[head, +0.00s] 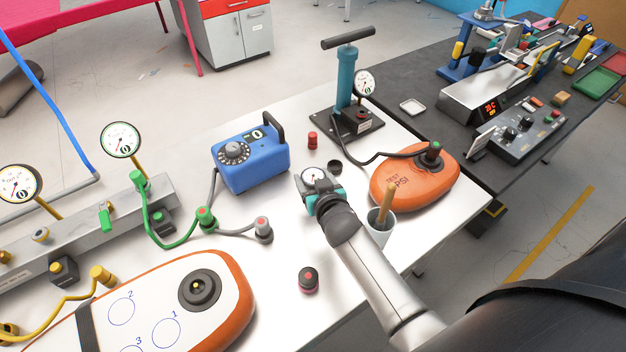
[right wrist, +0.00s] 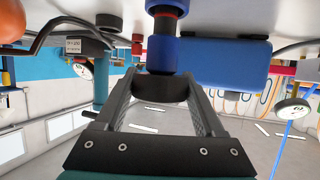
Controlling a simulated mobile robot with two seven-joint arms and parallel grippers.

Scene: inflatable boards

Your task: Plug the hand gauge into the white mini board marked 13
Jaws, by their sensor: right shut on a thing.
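My right gripper (head: 318,192) is shut on the hand gauge (head: 313,175), whose small white round dial faces up. It is above the middle of the white table. In the right wrist view the fingers (right wrist: 160,95) close on a dark round part of the gauge, with a blue body and a red ring (right wrist: 164,42) beyond it. A white board with an orange edge (head: 240,285) lies at the lower left, with a round black valve (head: 200,289) and circles numbered 1, 2 and 3. I see no mark 13 on any board. My left gripper is not in view.
An orange test board (head: 410,188) with a hose lies right of my gripper, beside a white cup (head: 380,228) holding a wooden handle. A blue box (head: 250,165), a pump (head: 347,80) and several loose caps stand around. A metal manifold (head: 90,230) with gauges is at left.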

